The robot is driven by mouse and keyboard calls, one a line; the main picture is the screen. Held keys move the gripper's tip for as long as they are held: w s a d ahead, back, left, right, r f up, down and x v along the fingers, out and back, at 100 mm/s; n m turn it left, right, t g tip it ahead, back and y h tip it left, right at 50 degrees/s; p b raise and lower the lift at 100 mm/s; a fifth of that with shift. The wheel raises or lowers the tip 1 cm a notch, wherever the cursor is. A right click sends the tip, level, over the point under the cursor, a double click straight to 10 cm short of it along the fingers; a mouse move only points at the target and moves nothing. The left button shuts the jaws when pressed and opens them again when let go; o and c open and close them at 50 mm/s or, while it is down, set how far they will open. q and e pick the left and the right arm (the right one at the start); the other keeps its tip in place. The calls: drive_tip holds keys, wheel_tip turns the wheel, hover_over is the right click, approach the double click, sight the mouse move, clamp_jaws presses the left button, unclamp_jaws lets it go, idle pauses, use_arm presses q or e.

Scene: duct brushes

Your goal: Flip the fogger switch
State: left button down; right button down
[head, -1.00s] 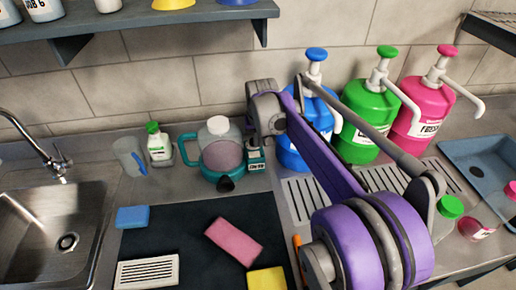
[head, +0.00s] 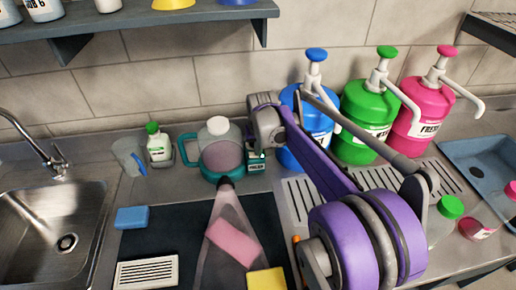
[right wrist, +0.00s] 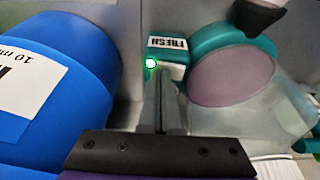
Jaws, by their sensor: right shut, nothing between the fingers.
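The fogger (head: 221,152) is a teal-handled jug with a white cap and purple-pink liquid, standing at the back of the counter. A pale cone of mist (head: 228,225) comes from its dark nozzle (head: 225,181) toward the front. Beside the jug is its teal switch box (right wrist: 168,43) with a "FRESH" label and a lit green light (right wrist: 151,63). My right gripper (right wrist: 163,85) is shut and empty, its fingertips right at the switch box by the light. The switch lever itself is hard to make out. My left gripper is not in view.
Blue (head: 300,155), green (head: 366,120) and pink (head: 420,115) pump jugs stand right of the fogger. The blue one is close beside my right gripper. A dark mat (head: 150,240) holds a pink sponge (head: 232,243), with a sink (head: 50,235) at left.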

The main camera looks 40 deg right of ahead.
drive_tip(key=shift+a+f, duration=0.1)
drive_tip(key=shift+a, duration=0.05)
drive_tip(key=shift+w+a, duration=0.25)
drive_tip(key=shift+a, duration=0.2)
drive_tip(key=shift+w+a+r, duration=0.15)
drive_tip(key=shift+a+r, duration=0.05)
drive_tip(key=shift+d, duration=0.1)
